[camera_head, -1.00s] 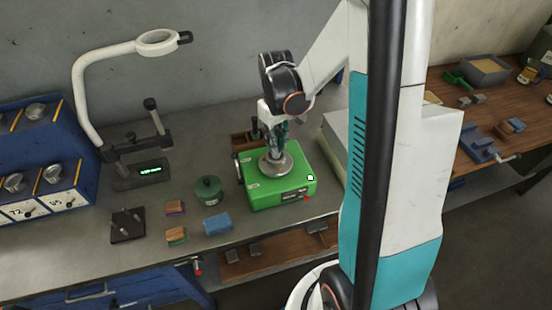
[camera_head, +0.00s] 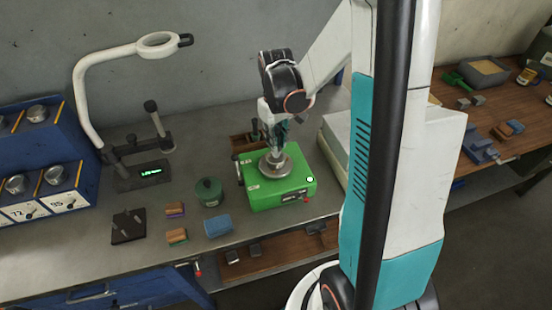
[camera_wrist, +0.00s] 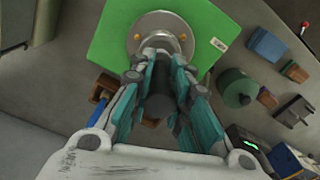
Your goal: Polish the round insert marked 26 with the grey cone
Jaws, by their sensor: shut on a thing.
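My gripper (camera_head: 274,140) points straight down over the green box (camera_head: 288,196), its teal fingers closed just above a round metal disc (camera_head: 286,171) on the box's top. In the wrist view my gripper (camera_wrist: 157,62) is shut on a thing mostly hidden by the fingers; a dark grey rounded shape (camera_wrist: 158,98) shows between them. Whether the held thing touches the disc is hard to tell. No mark 26 is readable, and I cannot pick out the grey cone for certain.
A blue rack (camera_head: 40,150) with metal knobs and labels 72 and 95 stands left. A lamp stand (camera_head: 140,165), a green round tin (camera_head: 209,191), a blue block (camera_head: 218,226), small coloured blocks (camera_head: 176,236) and a dark plate (camera_head: 128,227) lie between. A pale box (camera_head: 338,135) stands right.

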